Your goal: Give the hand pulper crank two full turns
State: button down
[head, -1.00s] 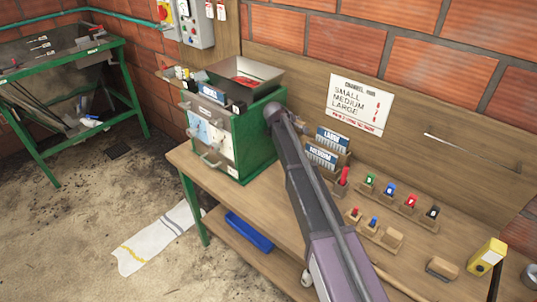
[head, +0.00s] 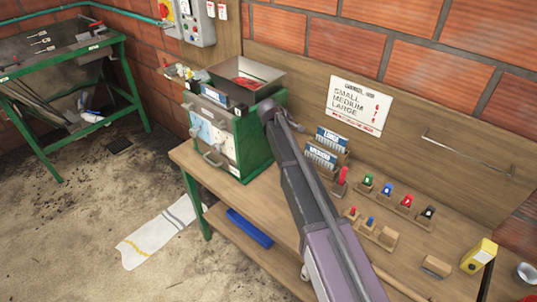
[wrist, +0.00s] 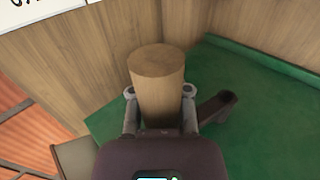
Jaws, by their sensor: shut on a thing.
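The hand pulper (head: 262,135) is a green box with a pale front and a metal hopper (head: 246,82) holding red cherries, at the left end of the wooden bench. In the wrist view its green side (wrist: 265,110) fills the right. My gripper (wrist: 160,92) has one finger on each side of a round wooden crank handle (wrist: 157,75), shut on it. A dark crank piece (wrist: 218,106) shows just right of the fingers. In the head view my arm hides the gripper and the crank.
The bench (head: 300,225) carries card racks (head: 325,148), coloured pegs in wooden blocks (head: 387,188) and a yellow box (head: 478,256) to the right. A blue tray (head: 249,228) lies on the lower shelf. A green-framed stand (head: 125,75) is at far left.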

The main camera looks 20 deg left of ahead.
jog(key=shift+w+r, duration=0.2)
jog(key=shift+r, duration=0.2)
jog(key=s+a+r+p, duration=0.1)
jog(key=s+a, duration=0.1)
jog(key=s, duration=0.3)
jog(key=shift+s+r+p, duration=0.2)
jog(key=shift+r+p, duration=0.15)
jog(key=shift+p, duration=0.05)
jog(key=c, duration=1.4)
grip_release()
jog(key=shift+s, duration=0.1)
jog(key=c, duration=1.4)
grip_release()
jog(key=shift+s+a+f+b, duration=0.15)
jog(key=shift+s+f+b, duration=0.15)
jog(key=shift+s, duration=0.25)
jog(key=shift+s+a+f+b, duration=0.15)
jog(key=shift+s+f+b, duration=0.15)
jog(key=shift+s, duration=0.2)
jog(key=shift+s+a+f+b, duration=0.2)
jog(key=shift+s+b, duration=0.1)
jog(key=shift+s, duration=0.25)
jog(key=c, duration=1.4)
grip_release()
